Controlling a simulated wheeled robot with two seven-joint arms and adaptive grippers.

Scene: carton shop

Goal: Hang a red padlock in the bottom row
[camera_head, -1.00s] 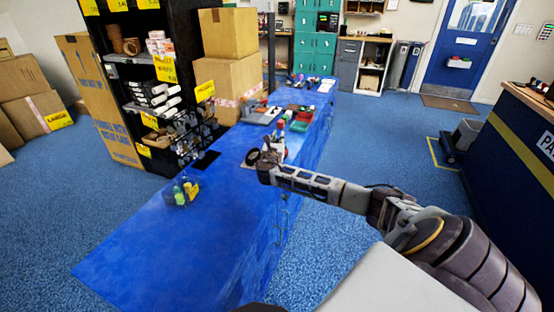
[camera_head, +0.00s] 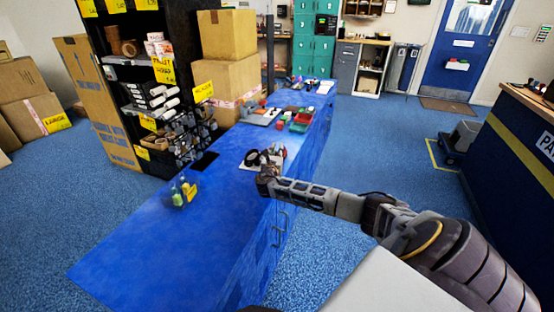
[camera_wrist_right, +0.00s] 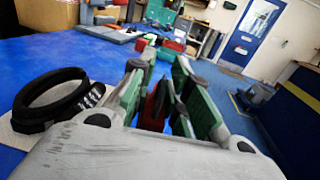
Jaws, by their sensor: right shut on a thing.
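My right gripper (camera_head: 268,169) is over the blue counter, near its right side. In the right wrist view its green-padded fingers (camera_wrist_right: 160,92) are closed around a small red and dark thing (camera_wrist_right: 157,105), which looks like the red padlock. The fingers hide much of it, and its shackle cannot be made out. I cannot make out a rack with a bottom row in either view. My left gripper is not in view.
Black rings (camera_wrist_right: 60,98) lie on a pale base left of the gripper. The blue counter (camera_head: 150,245) is clear in front, apart from small yellow and green items (camera_head: 181,193). Grey and red trays (camera_head: 300,122) stand further back. A black shelf (camera_head: 130,75) stands left.

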